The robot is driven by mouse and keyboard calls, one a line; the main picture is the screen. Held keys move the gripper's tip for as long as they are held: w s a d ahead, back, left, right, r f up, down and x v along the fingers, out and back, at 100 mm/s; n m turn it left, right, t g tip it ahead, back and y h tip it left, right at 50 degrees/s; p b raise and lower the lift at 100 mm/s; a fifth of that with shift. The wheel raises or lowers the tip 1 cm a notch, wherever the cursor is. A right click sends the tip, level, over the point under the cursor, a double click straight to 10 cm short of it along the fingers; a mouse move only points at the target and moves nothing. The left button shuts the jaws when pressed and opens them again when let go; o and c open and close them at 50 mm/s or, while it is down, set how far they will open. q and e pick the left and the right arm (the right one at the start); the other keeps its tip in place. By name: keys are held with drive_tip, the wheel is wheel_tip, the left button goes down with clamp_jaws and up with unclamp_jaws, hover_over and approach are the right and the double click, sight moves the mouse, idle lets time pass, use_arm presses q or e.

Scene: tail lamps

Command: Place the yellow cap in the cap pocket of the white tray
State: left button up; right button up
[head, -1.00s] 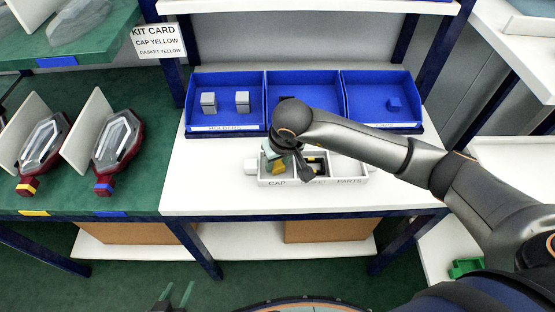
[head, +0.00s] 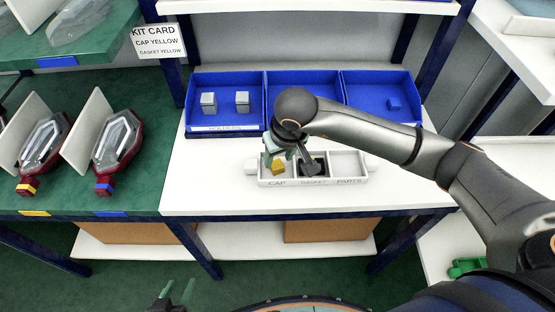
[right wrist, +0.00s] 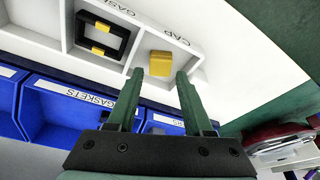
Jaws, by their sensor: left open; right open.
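The white tray (head: 262,183) stands on the white table, with pockets marked CAP, GASKET and PARTS. The yellow cap (head: 279,168) lies in the cap pocket; it also shows there in the right wrist view (right wrist: 161,64), clear of the pocket walls on most sides. My right gripper (right wrist: 160,74) is open and empty, its two green fingers pointing toward the cap with space between them. In the head view my right wrist partly hides the tray. My left gripper (head: 175,292) is open and empty at the bottom edge, away from the table.
A black gasket with yellow marks (right wrist: 98,52) lies in the gasket pocket; the parts pocket (head: 347,164) looks empty. Blue bins (head: 224,128) stand behind the tray, the left one holding grey holders. Two red lamps (head: 118,140) stand on the green table at left.

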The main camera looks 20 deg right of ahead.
use_arm(q)
drive_tip(key=shift+s+a+f, duration=0.2)
drive_tip(key=shift+a, duration=0.05)
use_arm(e)
drive_tip(key=v, duration=0.8)
drive_tip(key=shift+r, duration=0.4)
use_arm(q)
drive_tip(key=shift+o, duration=0.4)
drive_tip(key=shift+d+r, duration=0.1)
drive_tip(key=shift+d, duration=0.05)
use_arm(e)
drive_tip(key=shift+o, duration=0.4)
drive_tip(key=shift+s, duration=0.1)
